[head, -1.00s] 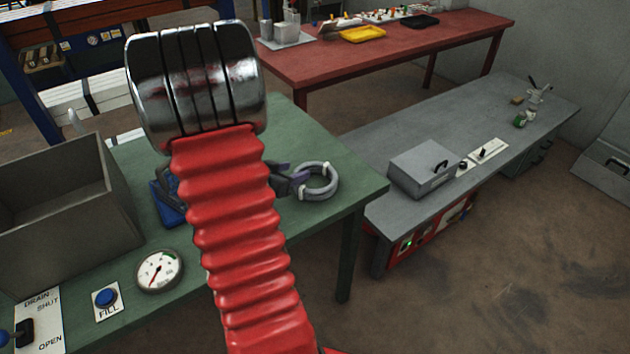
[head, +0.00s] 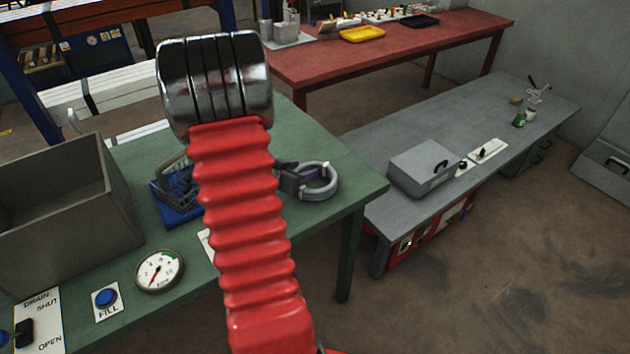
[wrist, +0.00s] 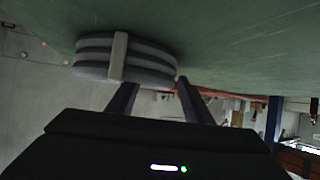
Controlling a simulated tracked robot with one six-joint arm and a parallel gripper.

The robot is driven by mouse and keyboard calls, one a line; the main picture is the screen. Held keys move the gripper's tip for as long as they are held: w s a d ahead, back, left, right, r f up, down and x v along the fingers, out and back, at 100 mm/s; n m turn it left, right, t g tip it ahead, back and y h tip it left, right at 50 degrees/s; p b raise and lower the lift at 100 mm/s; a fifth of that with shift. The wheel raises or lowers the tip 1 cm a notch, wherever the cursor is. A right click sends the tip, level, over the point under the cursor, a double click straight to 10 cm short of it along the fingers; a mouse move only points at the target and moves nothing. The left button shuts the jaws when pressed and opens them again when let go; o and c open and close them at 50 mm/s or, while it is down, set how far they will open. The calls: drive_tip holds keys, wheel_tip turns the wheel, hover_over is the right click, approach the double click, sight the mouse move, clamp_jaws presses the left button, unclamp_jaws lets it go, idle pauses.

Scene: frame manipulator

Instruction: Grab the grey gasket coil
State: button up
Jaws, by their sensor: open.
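The grey gasket coil (head: 331,183) lies on the green table near its right corner, a ring with pale bands. It also shows in the wrist view (wrist: 98,58), upper left, as stacked grey loops with a light band. My gripper (head: 302,178) is open, low over the table at the coil's left side. In the wrist view its dark fingers (wrist: 156,83) are apart and empty. One finger overlaps the coil's lower edge and the other is just past its right end. I cannot tell whether either touches it. My arm hides part of the table.
A gauge (head: 160,271) and a blue FILL button (head: 106,297) sit near the front edge. The table right of the coil is bare.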

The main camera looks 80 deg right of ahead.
drive_tip(key=shift+c, duration=0.4)
clamp_jaws()
drive_tip(key=shift+r, duration=5.05)
